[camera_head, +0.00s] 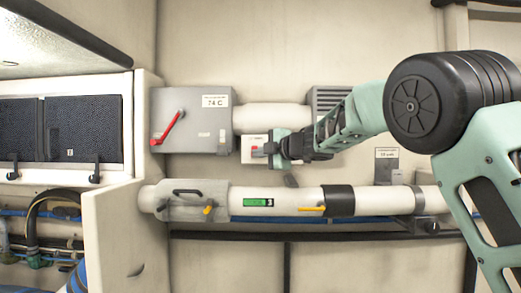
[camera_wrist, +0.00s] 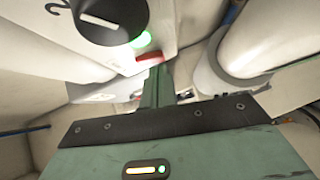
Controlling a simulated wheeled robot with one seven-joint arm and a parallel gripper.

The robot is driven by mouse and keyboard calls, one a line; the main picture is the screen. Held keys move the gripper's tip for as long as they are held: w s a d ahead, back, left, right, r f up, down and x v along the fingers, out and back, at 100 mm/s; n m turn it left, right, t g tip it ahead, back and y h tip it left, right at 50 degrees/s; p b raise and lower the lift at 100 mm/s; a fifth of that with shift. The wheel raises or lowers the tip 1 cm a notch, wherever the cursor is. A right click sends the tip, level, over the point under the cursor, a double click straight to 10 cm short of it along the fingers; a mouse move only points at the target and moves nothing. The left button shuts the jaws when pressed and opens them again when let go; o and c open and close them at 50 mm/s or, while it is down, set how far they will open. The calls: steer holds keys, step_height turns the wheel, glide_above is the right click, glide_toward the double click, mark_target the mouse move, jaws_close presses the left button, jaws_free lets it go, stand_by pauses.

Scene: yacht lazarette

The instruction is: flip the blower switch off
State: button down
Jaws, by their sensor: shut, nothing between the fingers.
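No readable blower label shows, and the switch position is unclear.
The grey box (camera_head: 195,105) with a red lever (camera_head: 173,127) and a "74 C" label is on the left. A white horizontal pipe (camera_head: 300,201) with yellow handles runs below my gripper. A grey vented unit (camera_head: 327,98) is behind my arm.

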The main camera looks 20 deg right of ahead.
steer(key=shift+w+d, duration=0.1)
steer(key=shift+w, duration=0.05)
steer(key=shift+f, duration=0.1)
steer(key=b, duration=0.1)
steer(key=f+b, duration=0.1)
steer(key=b, duration=0.1)
steer(key=shift+w+d+n+t, duration=0.1)
steer(key=shift+w+n+t, duration=0.1)
steer(key=shift+n+t, duration=0.1)
steer(key=n+t+b, duration=0.1)
steer(key=b, duration=0.4)
steer(key=shift+d+f+y+b, duration=0.15)
steer(key=shift+y+b, duration=0.15)
steer(key=shift+b, duration=0.05)
steer(key=shift+w+r+p, duration=0.1)
steer(key=shift+r+p, duration=0.35)
steer(key=shift+p, duration=0.15)
